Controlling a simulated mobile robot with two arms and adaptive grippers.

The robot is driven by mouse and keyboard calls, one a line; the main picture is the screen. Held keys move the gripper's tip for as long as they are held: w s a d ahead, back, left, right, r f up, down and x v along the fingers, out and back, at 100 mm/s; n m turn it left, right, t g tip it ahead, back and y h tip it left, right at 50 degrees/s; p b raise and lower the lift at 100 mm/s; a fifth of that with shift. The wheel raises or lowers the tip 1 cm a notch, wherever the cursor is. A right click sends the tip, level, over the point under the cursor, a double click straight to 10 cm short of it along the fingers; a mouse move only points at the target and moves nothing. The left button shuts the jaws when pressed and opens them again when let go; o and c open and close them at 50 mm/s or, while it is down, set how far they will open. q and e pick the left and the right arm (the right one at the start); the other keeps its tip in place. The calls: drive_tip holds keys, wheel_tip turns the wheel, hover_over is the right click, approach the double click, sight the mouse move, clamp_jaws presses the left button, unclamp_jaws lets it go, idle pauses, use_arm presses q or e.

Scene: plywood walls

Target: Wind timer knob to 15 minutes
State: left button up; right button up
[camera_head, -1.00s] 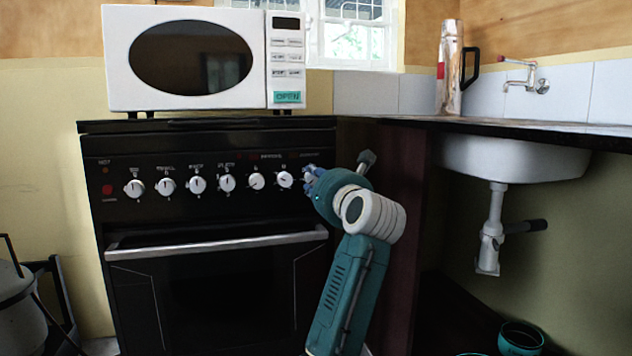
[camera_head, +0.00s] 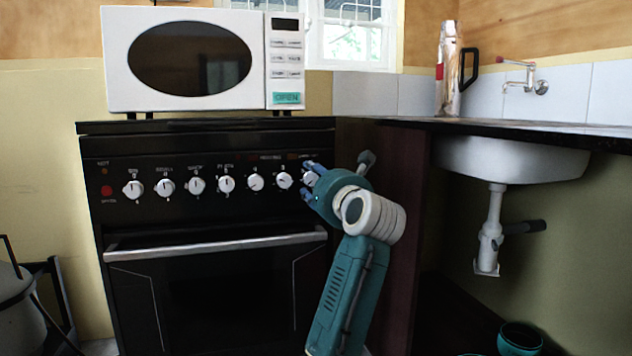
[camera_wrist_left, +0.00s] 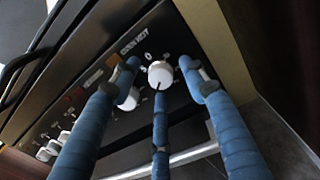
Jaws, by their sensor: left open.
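The black stove's front panel carries a row of white round knobs. The rightmost knob (camera_head: 310,178), the one at my gripper, also shows in the left wrist view (camera_wrist_left: 160,74), with a printed label beside it. My left gripper (camera_head: 307,179) is open in front of this knob. In the left wrist view its blue fingers (camera_wrist_left: 160,80) are spread around the knob, one on each side and one below. I cannot tell whether any finger touches it. The knob's exact setting is too small to read. My right gripper is not in view.
A neighbouring knob (camera_head: 284,180) sits close to the left of my fingers. The oven handle (camera_head: 215,242) runs below the panel. A white microwave (camera_head: 190,60) stands on the stove top. A dark cabinet side (camera_head: 392,230) and a sink (camera_head: 512,160) are to the right.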

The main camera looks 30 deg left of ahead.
use_arm(q)
drive_tip(key=v, duration=1.2)
